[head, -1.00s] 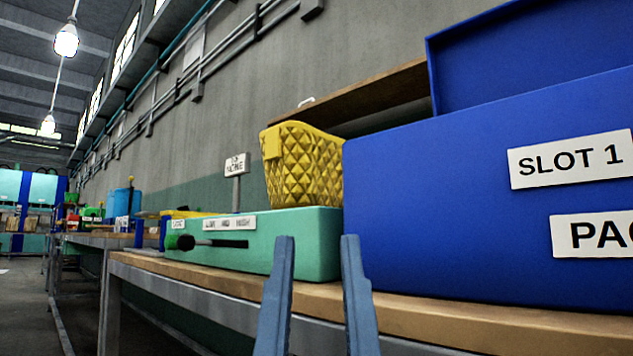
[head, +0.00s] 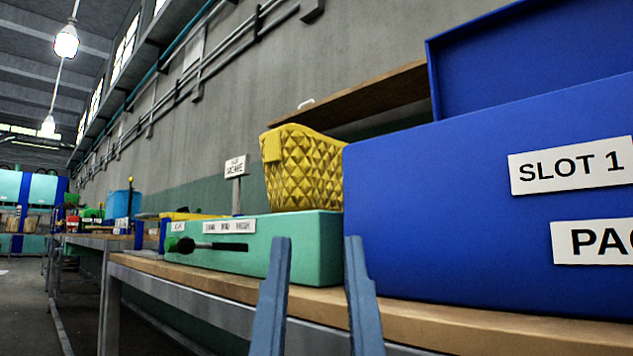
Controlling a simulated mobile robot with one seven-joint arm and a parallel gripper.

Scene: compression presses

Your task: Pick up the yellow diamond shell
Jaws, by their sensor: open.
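The yellow diamond shell (head: 305,172) is a bright yellow piece with a raised diamond pattern. It stands on top of the green press base (head: 315,252) in the head view, and its right side meets the edge of the blue box in the picture. My gripper (head: 316,240) is open and empty, its two blue-grey fingers pointing up at the bottom middle. The fingertips show in front of the green base and blue box, below the shell and apart from it.
A large blue box (head: 440,200) labelled SLOT 1 fills the right side. The base has a black lever (head: 215,245) on its front. A wooden bench (head: 200,285) runs beneath. A small sign (head: 237,166) stands behind. Other benches with coloured items recede at left.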

